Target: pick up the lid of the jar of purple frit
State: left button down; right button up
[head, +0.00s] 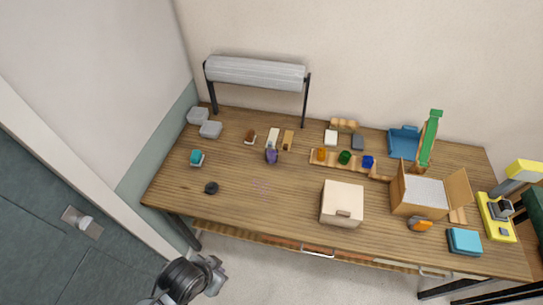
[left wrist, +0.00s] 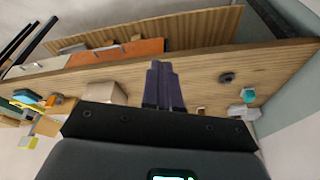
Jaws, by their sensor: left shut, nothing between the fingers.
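A small purple jar (head: 271,156) stands on the wooden table, left of the middle, in the head view. Its lid is too small to tell apart from the jar. In the left wrist view I cannot make out the jar; my fingers and gripper body block part of the table. My left gripper (left wrist: 165,85) is shut and empty, its two dark fingers side by side. In the head view my left arm is at the bottom, in front of the table and well apart from the jar. My right gripper is not in view.
Orange (head: 321,154), green (head: 344,157) and blue (head: 368,162) jars stand right of the purple one. A dark round object (head: 211,187) and a teal jar (head: 196,157) are left. A cream box (head: 342,203) stands front right. The table's front left is mostly clear.

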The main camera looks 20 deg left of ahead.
pick_arm(q)
jog(key=shift+c, duration=0.2)
grip_release()
dwell(0.3)
